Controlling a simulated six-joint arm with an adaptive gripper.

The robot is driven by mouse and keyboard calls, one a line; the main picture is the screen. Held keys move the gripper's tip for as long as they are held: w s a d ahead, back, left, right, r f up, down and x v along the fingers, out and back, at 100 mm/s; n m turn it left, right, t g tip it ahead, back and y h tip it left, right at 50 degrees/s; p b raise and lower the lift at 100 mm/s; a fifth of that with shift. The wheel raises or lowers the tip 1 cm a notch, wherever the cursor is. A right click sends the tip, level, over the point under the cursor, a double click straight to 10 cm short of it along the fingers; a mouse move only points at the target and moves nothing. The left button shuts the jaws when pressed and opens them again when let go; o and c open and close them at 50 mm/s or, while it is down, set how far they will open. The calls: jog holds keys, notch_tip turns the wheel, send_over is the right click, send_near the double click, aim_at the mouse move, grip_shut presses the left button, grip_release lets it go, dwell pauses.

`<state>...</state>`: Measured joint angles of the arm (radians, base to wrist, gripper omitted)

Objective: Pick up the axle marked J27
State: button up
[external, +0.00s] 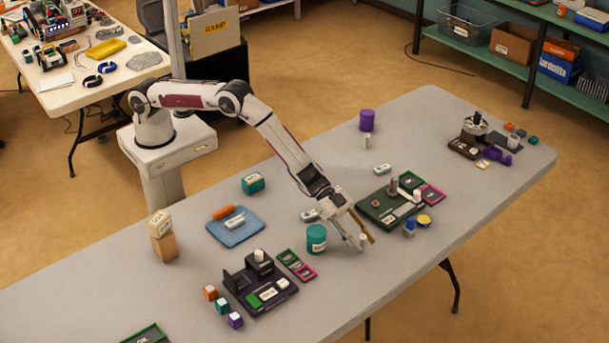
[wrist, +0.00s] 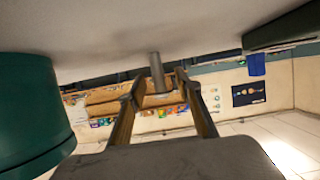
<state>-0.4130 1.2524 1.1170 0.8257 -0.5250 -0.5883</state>
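A small grey cylinder (wrist: 157,72) stands on the table between my fingertips in the wrist view, with a gap on both sides. It also shows low by my fingers in the external view (external: 362,243). No J27 mark is readable on it or elsewhere, so I cannot tell which part is the axle named. My gripper (external: 363,238) is low over the table, tilted, with its fingers apart; they show in the wrist view too (wrist: 158,95). Another pale upright cylinder (external: 367,140) stands near the purple canister.
A teal canister (external: 316,238) stands close left of my gripper, and also at left in the wrist view (wrist: 35,115). A dark green tray (external: 370,212) with parts lies to the right. A dark tray (external: 238,291) is at front left. The blue cap (external: 409,229) is nearby.

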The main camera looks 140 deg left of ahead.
jog(key=shift+w+f, duration=0.1)
jog(key=shift+w, duration=0.15)
dwell(0.4)
grip_shut()
